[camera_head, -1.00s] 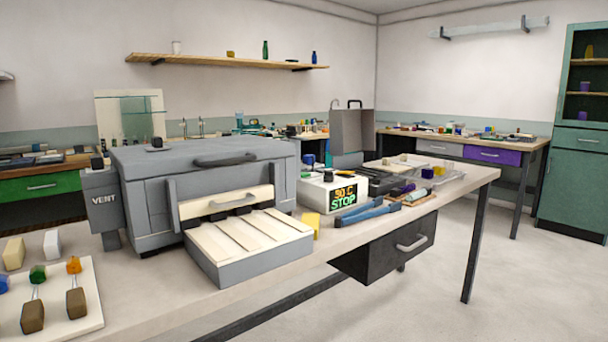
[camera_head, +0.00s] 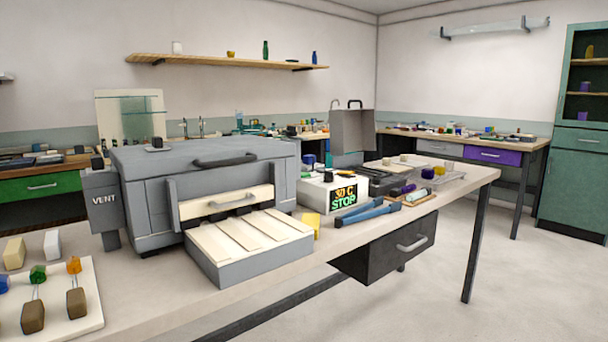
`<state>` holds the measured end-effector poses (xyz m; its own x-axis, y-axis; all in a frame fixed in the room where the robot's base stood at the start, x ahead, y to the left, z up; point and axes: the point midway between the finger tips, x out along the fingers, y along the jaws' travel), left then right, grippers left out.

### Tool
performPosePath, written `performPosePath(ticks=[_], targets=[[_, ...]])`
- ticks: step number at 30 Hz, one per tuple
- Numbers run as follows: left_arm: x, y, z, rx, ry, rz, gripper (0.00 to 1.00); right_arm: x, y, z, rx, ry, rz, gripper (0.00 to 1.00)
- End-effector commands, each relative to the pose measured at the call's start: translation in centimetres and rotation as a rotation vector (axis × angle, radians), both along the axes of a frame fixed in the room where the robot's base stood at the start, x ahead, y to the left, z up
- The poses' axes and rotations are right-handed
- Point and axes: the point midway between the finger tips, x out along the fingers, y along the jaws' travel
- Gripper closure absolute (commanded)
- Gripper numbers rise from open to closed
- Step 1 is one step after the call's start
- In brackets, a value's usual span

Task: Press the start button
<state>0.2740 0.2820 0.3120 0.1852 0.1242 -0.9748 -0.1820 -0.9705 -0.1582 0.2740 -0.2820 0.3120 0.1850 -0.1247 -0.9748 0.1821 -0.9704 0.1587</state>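A white control box (camera_head: 315,194) stands on the workbench to the right of the grey kiln (camera_head: 205,172). Its dark display (camera_head: 344,197) shows an orange upper line, too unclear to read fully, and the word STOP in green. Small knobs or buttons sit on the box top, one of them dark (camera_head: 328,177); I cannot tell which is the start button. The kiln's lid is down, and a slatted tray sits in front of its cream front door. Neither of my grippers is in view.
The workbench (camera_head: 150,300) has blue-handled pliers (camera_head: 366,213) and a yellow block (camera_head: 311,224) near its front edge. A white board (camera_head: 60,300) with rods and coloured pieces lies at the left. Open floor lies to the right.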

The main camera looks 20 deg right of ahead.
Motion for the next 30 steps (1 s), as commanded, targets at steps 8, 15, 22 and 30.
performPosePath(ticks=[8,15,22,30], targets=[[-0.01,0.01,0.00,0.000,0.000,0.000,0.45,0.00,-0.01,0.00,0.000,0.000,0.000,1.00],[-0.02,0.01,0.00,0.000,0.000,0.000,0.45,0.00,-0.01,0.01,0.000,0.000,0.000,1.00],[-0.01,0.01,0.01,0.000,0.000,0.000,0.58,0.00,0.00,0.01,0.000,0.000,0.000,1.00],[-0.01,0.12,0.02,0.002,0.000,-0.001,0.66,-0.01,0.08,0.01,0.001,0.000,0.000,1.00]])
